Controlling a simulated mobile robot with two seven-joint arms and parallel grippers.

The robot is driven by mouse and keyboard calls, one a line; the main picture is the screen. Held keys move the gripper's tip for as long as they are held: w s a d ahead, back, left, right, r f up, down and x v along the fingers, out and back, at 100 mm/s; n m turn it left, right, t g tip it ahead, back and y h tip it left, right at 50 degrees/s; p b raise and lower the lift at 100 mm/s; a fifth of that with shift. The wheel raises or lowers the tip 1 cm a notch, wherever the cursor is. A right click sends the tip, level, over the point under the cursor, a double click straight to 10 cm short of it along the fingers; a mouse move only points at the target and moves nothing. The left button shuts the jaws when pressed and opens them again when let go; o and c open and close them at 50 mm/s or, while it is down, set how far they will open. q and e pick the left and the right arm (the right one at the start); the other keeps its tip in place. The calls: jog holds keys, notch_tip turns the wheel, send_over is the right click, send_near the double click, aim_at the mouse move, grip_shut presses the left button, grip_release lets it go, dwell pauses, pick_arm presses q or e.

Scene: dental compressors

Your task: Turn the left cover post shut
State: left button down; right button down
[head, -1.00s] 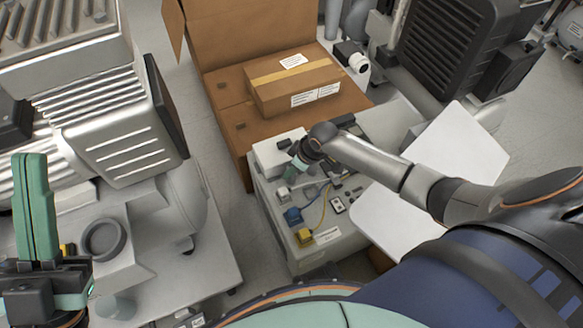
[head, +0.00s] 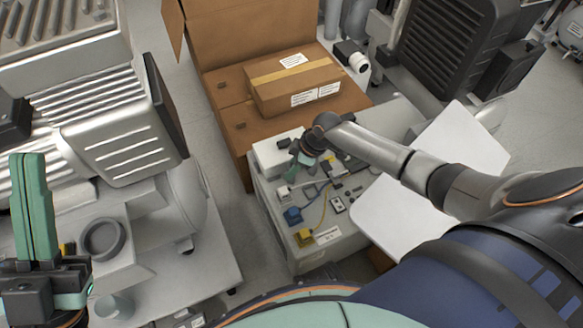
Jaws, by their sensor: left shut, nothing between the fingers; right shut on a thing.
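My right gripper (head: 298,168) reaches over the grey open control box (head: 268,222) from the right and points down at its back left part. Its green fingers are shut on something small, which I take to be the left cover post. The post itself is hidden by the fingers and wrist, so its turn cannot be read. My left gripper (head: 33,208) is at the far left with its green fingers upright, shut and empty, away from the box.
The box holds a blue connector (head: 293,215), a yellow connector (head: 304,237) and thin cables. White panels (head: 462,140) lie to its right. A taped carton (head: 295,85) sits behind. A large grey compressor (head: 115,120) stands at left. Bare floor (head: 222,150) lies between.

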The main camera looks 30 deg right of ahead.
jog(key=n+g+b, duration=0.1)
jog(key=n, duration=0.1)
jog(key=shift+d+f+n, duration=0.1)
jog(key=shift+f+n, duration=0.05)
jog(key=shift+n, duration=0.25)
jog(key=shift+n+g+y+b, duration=0.4)
jog(key=shift+n+g+b, duration=0.4)
jog(key=shift+n+b, duration=0.9)
jog(key=shift+n+p, duration=0.35)
jog(key=shift+n, duration=0.15)
jog(key=c, duration=0.9)
grip_release()
jog(key=p+v, duration=0.5)
jog(key=v, duration=0.7)
jog(key=shift+d+r, duration=0.1)
jog(key=shift+r, duration=0.25)
